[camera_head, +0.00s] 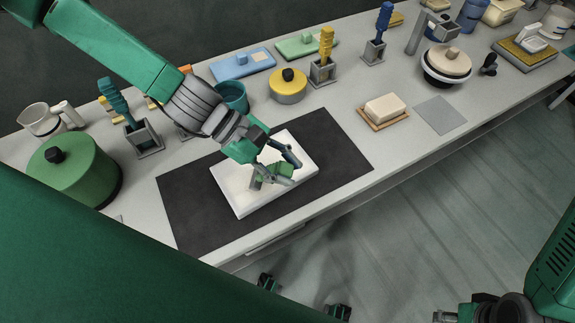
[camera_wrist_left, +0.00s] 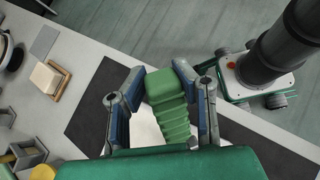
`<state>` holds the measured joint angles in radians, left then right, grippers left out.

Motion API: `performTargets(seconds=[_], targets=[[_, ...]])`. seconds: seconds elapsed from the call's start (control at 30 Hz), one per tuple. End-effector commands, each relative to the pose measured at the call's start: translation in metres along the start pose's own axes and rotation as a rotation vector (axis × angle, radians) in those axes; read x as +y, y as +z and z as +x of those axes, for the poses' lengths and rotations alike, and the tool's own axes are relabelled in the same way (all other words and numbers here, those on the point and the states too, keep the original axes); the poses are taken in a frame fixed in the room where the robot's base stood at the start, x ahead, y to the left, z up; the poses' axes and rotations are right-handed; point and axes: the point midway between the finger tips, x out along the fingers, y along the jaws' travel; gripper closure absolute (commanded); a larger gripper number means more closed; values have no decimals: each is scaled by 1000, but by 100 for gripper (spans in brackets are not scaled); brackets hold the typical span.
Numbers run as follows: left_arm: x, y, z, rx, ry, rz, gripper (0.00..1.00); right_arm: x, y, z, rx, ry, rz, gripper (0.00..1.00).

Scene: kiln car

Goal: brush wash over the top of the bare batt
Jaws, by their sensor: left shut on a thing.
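The bare batt (camera_head: 232,198) is a white rectangular slab lying flat on a dark mat (camera_head: 190,215). A part of it shows between my fingers in the left wrist view (camera_wrist_left: 146,128). My left gripper (camera_head: 276,168) is over the batt, its fingers pointing down toward the top. It is shut on a green ribbed block-like handle (camera_wrist_left: 170,105), apparently a brush. The brush's working end is hidden, so I cannot tell whether it touches the batt. Parts of the batt look slightly cream. My right gripper (camera_head: 446,316) is only partly in view at the bottom edge.
Brushes stand in grey holders: teal (camera_head: 115,100), yellow (camera_head: 326,45) and blue (camera_head: 382,25). A teal cup (camera_head: 233,97), a yellow lidded pot (camera_head: 288,86) and a green lidded pot (camera_head: 75,170) stand behind and left. A cream block (camera_head: 384,108) sits right of the mat.

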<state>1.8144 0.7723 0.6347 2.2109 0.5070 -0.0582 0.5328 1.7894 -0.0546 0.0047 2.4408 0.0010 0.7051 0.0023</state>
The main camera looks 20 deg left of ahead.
Motion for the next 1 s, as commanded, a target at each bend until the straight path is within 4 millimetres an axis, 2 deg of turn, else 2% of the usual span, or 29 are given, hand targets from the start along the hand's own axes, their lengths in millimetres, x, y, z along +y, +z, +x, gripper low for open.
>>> performTargets(seconds=[0.17, 0.5, 0.8, 1.0], targets=[[3, 0, 0, 0, 1, 1, 100, 0, 0, -1, 0, 0, 0, 60], [33, -5, -1, -3, 5, 4, 100, 0, 0, -5, 0, 0, 0, 60], [30, -5, -1, -5, 3, 1, 100, 0, 0, -5, 0, 0, 0, 60], [41, -6, -2, -4, 3, 3, 100, 0, 0, -8, 0, 0, 0, 60]])
